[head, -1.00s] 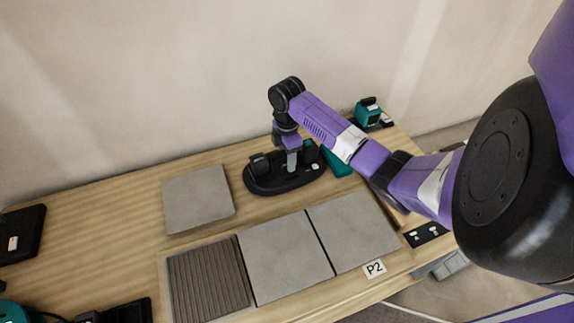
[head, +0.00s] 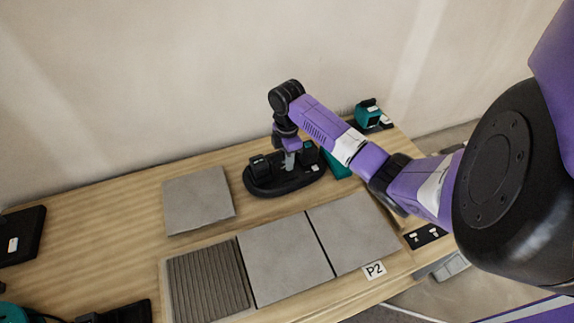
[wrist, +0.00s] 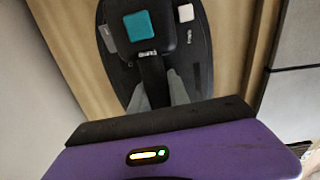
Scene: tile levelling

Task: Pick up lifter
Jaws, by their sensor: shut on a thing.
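The lifter (head: 284,178) is a black oval device with upright black parts at both ends and a bar between them. It sits on the wooden table near the wall, behind the tiles. My gripper (head: 289,160) comes down over its middle, with grey fingers shut on the bar. In the wrist view the lifter (wrist: 150,50) shows a teal square, a white button and a dark handle bar running between my grey fingertips (wrist: 157,92). The far side of the lifter is partly hidden by my gripper.
A loose grey tile (head: 198,199) lies left of the lifter. Two laid tiles (head: 285,259) and a ridged dark patch (head: 208,281) are in front, with a P2 label (head: 374,270). A teal device (head: 368,114) stands at the back right.

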